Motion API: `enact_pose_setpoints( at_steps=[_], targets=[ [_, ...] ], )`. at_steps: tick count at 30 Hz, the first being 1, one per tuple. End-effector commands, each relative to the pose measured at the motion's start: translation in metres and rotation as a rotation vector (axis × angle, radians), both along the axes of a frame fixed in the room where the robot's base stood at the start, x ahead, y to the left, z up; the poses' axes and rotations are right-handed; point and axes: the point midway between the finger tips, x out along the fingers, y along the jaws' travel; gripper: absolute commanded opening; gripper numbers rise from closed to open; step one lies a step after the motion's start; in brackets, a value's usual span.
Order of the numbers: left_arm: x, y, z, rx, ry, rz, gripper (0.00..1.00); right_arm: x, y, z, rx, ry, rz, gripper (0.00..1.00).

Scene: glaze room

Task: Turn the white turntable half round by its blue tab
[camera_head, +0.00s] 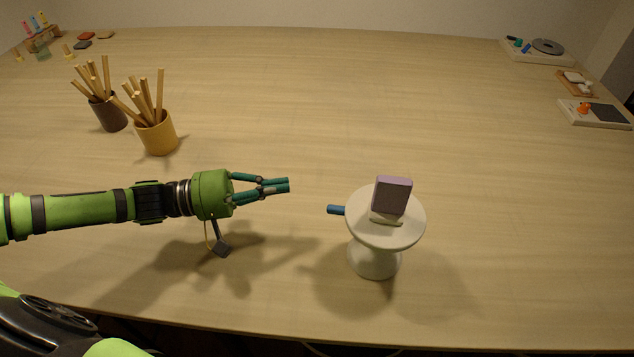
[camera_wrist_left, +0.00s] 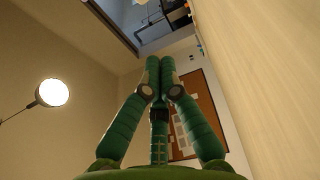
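The white turntable (camera_head: 360,220) stands on a white flared pedestal (camera_head: 375,262) near the table's front edge, right of centre in the head view. Its blue tab (camera_head: 336,210) sticks out from the rim to the left. A mauve block (camera_head: 393,194) stands upright in a pale holder (camera_head: 386,217) on top. My left gripper (camera_head: 288,186) points right, left of the blue tab and apart from it. In the left wrist view its green fingers (camera_wrist_left: 160,60) meet at the tips with nothing between them. My right gripper is not in view.
A dark cup (camera_head: 110,117) and a yellow cup (camera_head: 159,138), both with wooden sticks, stand at the left. Trays with small items, including an orange one (camera_head: 584,108), lie along the right edge. A small rack (camera_head: 42,38) is at the far left. The middle is clear.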

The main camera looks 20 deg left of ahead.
Motion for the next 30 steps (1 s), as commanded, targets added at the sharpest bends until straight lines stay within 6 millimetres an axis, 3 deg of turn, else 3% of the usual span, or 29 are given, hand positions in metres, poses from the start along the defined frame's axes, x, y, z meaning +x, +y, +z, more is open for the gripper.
enact_pose_setpoints(
  at_steps=[6, 15, 30],
  targets=[
    [0.020, -0.035, 0.006, -0.007, -0.006, -0.001, 0.00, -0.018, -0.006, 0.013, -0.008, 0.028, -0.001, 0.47],
    [0.046, -0.076, 0.005, -0.003, -0.004, 0.000, 0.00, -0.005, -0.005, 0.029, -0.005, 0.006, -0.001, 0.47],
    [0.007, -0.083, 0.001, -0.001, 0.001, 0.000, 0.00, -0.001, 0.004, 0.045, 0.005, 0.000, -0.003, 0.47]
  ],
)
